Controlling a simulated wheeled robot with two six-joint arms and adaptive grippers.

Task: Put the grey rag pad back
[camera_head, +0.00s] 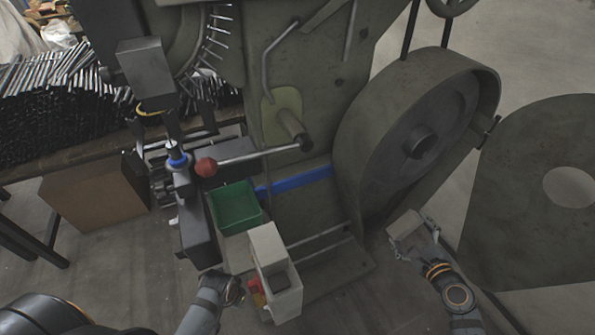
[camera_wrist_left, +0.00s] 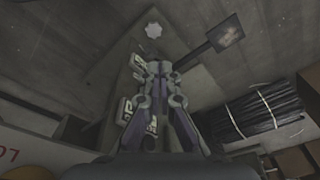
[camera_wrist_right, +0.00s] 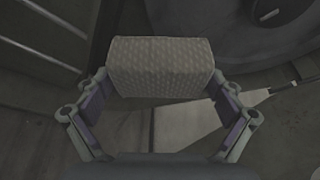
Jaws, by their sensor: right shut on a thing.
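The grey rag pad (camera_wrist_right: 160,65) is a pale, dimpled block between the fingers of my right gripper (camera_wrist_right: 160,85), which is shut on it. In the head view the pad (camera_head: 408,228) is held by my right gripper (camera_head: 412,240) at the lower right, beside the press's big round wheel housing. My left gripper (camera_head: 236,292) is empty at the bottom centre, just left of the grey control box. In the left wrist view its fingers (camera_wrist_left: 157,72) are close together and look shut.
The rivet press (camera_head: 310,105) fills the middle, with a red-knobbed lever (camera_head: 206,167) and a green bin (camera_head: 237,207). A grey control box (camera_head: 274,270) with a red button stands in front. Black rods (camera_head: 55,110) are piled at left. A large holed plate (camera_head: 530,200) is at right.

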